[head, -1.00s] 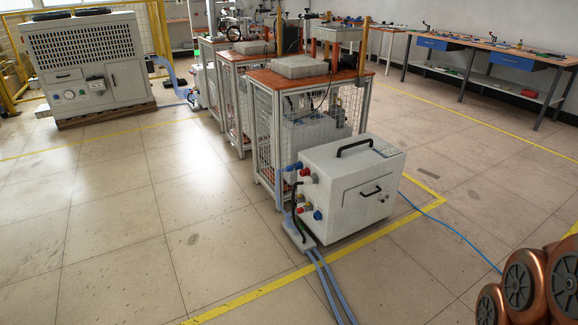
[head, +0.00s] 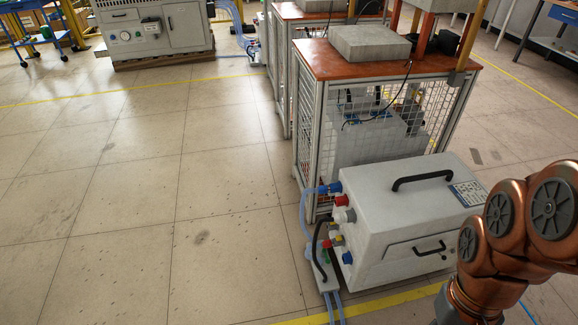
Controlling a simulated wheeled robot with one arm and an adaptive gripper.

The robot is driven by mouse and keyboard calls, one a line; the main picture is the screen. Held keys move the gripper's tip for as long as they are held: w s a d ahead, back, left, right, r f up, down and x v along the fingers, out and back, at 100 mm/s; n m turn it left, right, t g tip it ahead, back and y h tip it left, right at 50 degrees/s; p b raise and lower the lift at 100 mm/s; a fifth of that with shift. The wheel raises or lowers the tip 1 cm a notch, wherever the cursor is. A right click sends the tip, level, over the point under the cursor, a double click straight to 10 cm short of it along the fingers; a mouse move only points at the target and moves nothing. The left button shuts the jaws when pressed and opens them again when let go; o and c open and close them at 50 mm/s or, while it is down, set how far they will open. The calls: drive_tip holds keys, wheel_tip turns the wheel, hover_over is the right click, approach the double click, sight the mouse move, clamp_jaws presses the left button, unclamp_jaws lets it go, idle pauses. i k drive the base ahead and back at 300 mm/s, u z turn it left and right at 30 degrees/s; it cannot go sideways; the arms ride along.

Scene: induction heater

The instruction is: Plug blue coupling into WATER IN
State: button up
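The white heater unit (head: 405,222) stands on the floor, with a black top handle and ports on its left face. A blue fitting (head: 333,187) sits at the upper port area, with a light-blue hose running down from it. A second blue fitting (head: 347,258) is low on the same face. Red and grey fittings (head: 342,206) lie between them. I cannot tell which blue part is the coupling, and the WATER IN label is not readable. My copper-coloured arm shows at the right edge; my gripper is out of view.
A caged bench with an orange top (head: 460,63) stands directly behind the unit. A pale block (head: 324,275) and hoses (head: 335,306) lie on the floor left of the unit. A large chiller (head: 152,30) is at the back left. The tiled floor on the left is open.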

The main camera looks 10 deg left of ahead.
sight(322, 190)
drive_tip(key=u, duration=0.85)
drive_tip(key=i, duration=0.95)
drive_tip(key=u, duration=1.5)
drive_tip(key=i, duration=0.25)
drive_tip(key=u, duration=0.1)
